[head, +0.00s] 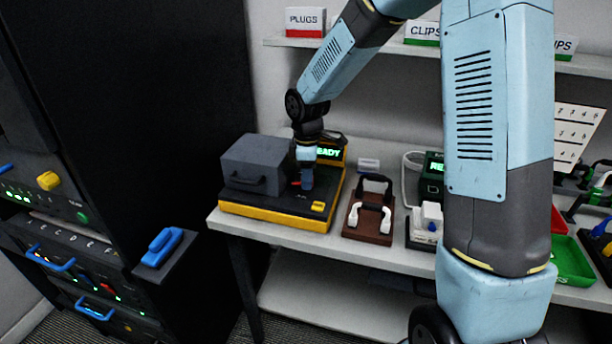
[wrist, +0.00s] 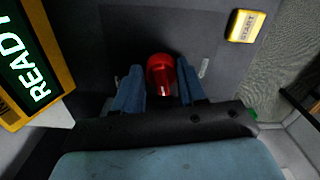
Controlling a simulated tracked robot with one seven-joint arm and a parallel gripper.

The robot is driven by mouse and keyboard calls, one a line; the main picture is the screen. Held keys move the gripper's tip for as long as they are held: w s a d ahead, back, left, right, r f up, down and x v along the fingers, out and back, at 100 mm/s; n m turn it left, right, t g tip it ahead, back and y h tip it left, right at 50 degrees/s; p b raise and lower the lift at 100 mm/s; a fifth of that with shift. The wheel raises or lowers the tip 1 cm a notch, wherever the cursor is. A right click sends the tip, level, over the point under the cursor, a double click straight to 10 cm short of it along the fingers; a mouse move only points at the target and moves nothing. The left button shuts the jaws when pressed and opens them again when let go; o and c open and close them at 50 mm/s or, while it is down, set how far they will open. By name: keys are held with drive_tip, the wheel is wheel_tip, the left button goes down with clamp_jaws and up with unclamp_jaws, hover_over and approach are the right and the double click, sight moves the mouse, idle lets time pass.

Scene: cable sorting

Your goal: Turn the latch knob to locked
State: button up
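The red latch knob (wrist: 160,72) sits on the dark top panel of a black and yellow machine (head: 262,213), with its narrow bar pointing toward my gripper in the wrist view. My gripper (wrist: 159,92) has its two blue fingers spread, one on each side of the knob. Thin gaps seem to show between fingers and knob; whether either touches is hard to tell. In the head view my gripper (head: 305,182) points down at the panel, and a small bit of red (head: 296,183) shows beside the fingers. A pale mark (wrist: 204,67) lies right of the knob.
A grey box-shaped cover with a handle (head: 255,163) stands left of my gripper. A lit READY display (wrist: 37,84) is close by, and a yellow START button (wrist: 244,26) is on the same panel.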

drive_tip(key=c, duration=0.6)
drive_tip(key=shift+o, duration=0.2)
drive_tip(key=shift+r+m, duration=0.1)
drive_tip(key=shift+m, duration=1.4)
drive_tip(key=shift+w, duration=0.1)
drive_tip(key=o, duration=1)
drive_tip(key=shift+o, duration=0.2)
wheel_tip(320, 180, up, 14)
drive_tip(key=shift+f, duration=0.2)
